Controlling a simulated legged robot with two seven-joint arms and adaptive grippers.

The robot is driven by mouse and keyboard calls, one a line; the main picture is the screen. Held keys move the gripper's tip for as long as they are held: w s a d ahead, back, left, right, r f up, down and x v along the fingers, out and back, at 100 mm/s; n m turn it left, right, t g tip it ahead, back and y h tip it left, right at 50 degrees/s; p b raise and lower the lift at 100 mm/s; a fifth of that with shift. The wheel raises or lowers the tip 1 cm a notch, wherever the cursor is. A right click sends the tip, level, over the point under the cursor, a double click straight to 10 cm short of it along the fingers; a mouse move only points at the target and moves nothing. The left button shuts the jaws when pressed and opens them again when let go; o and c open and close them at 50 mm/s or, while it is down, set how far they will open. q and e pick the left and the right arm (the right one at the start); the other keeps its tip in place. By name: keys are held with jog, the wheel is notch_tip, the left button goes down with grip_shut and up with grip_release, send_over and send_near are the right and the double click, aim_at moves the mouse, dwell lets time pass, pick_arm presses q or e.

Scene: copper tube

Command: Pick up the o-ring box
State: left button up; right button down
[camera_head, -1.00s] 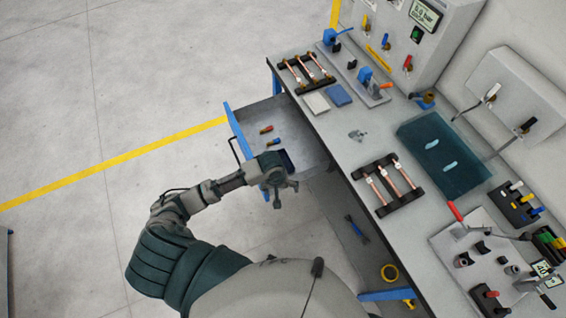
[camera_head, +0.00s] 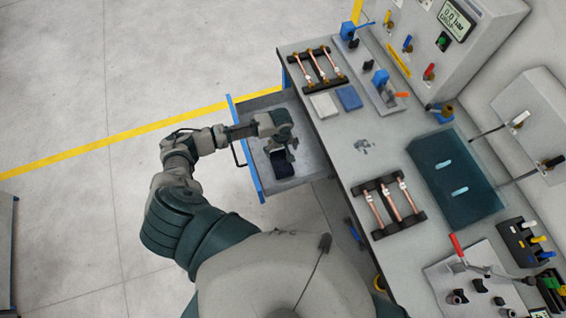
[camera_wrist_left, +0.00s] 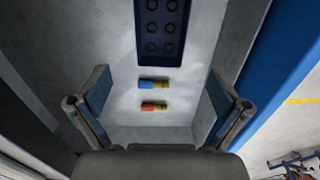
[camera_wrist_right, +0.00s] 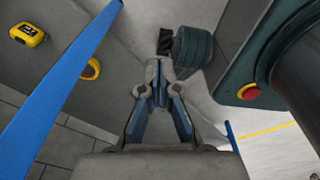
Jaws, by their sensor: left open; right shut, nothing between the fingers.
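The o-ring box looks to be the dark blue box (camera_head: 283,167) with rows of round recesses, lying in the open drawer. It also shows at the top of the left wrist view (camera_wrist_left: 162,12), partly cut off by the frame edge. My left gripper (camera_head: 279,143) is open above the drawer, its fingers spread and empty. In the left wrist view the box lies beyond the gap between the fingers (camera_wrist_left: 160,88), apart from them. My right gripper (camera_wrist_right: 160,85) is shut and empty, seen only in the right wrist view.
The drawer (camera_head: 252,157) also holds a blue-and-orange piece (camera_wrist_left: 154,84) and a red-and-yellow piece (camera_wrist_left: 154,106), hidden by my arm in the head view. The workbench (camera_head: 345,165) stands right of it, with copper tubes (camera_head: 390,203) in black holders.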

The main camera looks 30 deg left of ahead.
pick_arm(q)
send_over(281, 163)
notch_tip(281, 163, down, 4)
notch_tip(281, 163, down, 4)
jog(key=shift+s+d+r, duration=0.1)
jog(key=shift+s, duration=0.05)
notch_tip(281, 163, down, 4)
jog(key=shift+r+b, duration=0.2)
jog(key=shift+b, duration=0.15)
jog(key=shift+f, duration=0.3)
jog(key=c, duration=1)
jog(key=shift+c, duration=0.2)
pick_arm(e)
jog(key=shift+s+d+f, duration=0.15)
jog(key=shift+s+f, duration=0.1)
jog(key=shift+f, duration=0.15)
